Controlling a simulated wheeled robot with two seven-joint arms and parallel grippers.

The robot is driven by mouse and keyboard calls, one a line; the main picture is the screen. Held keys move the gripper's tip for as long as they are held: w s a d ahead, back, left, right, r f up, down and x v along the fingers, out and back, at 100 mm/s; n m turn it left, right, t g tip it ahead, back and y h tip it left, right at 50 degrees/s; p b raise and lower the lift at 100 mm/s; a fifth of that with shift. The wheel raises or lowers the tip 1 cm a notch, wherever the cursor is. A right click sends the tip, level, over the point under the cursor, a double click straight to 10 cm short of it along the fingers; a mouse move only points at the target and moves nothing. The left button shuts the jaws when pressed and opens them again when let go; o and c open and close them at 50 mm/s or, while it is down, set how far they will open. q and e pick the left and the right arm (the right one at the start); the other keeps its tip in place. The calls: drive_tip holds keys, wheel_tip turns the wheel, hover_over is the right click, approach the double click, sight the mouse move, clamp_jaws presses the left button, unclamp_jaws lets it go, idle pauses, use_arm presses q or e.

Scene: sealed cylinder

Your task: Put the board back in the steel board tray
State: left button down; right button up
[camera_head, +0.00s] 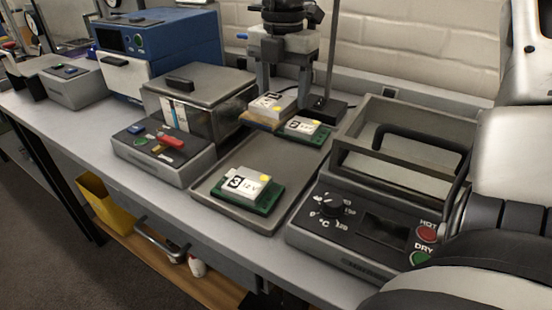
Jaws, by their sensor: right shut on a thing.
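A green board with a white label marked 3 (245,188) lies flat in the front part of the steel board tray (223,208). A second green board, marked 2 (306,129), lies at the far end of that tray. A third labelled board (271,106) sits behind it by the stand. My right arm comes in from the right. Its gripper (460,187) is dark and partly hidden, at the black handle (418,143) of the dryer, and looks shut on it. The fingertips do not show clearly. My left gripper is not in view.
The dryer (362,232), with a dial and red and green buttons, stands right of the tray. A covered metal box (200,90) and a grey unit with coloured parts (163,150) stand left. The tray's middle is clear. A yellow bin (105,207) sits below.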

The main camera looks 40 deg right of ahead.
sight(281, 150)
wheel_tip(281, 150, down, 10)
drive_tip(key=shift+r, duration=0.1)
drive_tip(key=o, duration=1.1)
drive_tip(key=shift+r+p, duration=0.3)
drive_tip(key=shift+p, duration=0.1)
wheel_tip(281, 150, up, 12)
drive_tip(key=shift+f, duration=0.15)
drive_tip(key=shift+s+f, duration=0.1)
